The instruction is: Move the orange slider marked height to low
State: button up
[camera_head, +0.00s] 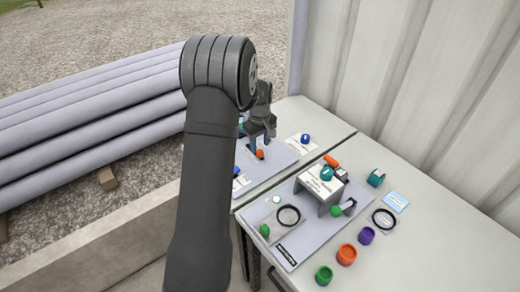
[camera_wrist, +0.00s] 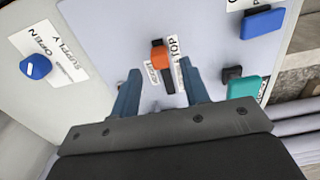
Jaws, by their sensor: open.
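The orange slider (camera_wrist: 159,55) sits at the upper end of a short dark slot (camera_wrist: 169,78) on a pale panel in the wrist view. White labels flank the slot; one seems to read "TOP", and I cannot read the word height or low. My gripper (camera_wrist: 160,68) is open, its two blue-grey fingers on either side of the slot. The slider lies between and slightly beyond the fingertips in the picture; I see no contact. In the head view the orange slider (camera_head: 260,154) shows just below my gripper (camera_head: 262,135).
A blue knob (camera_wrist: 36,66) with a supply label is to the left in the wrist view. A teal block (camera_wrist: 241,89) and dark knob (camera_wrist: 232,73) are right of the fingers. In the head view, a grey raised stand (camera_head: 328,196) and several coloured parts occupy the nearer table.

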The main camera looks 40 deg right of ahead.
aim_at(259, 150)
jog(key=shift+f, duration=1.65)
grip_shut()
jog(key=shift+w, duration=0.15)
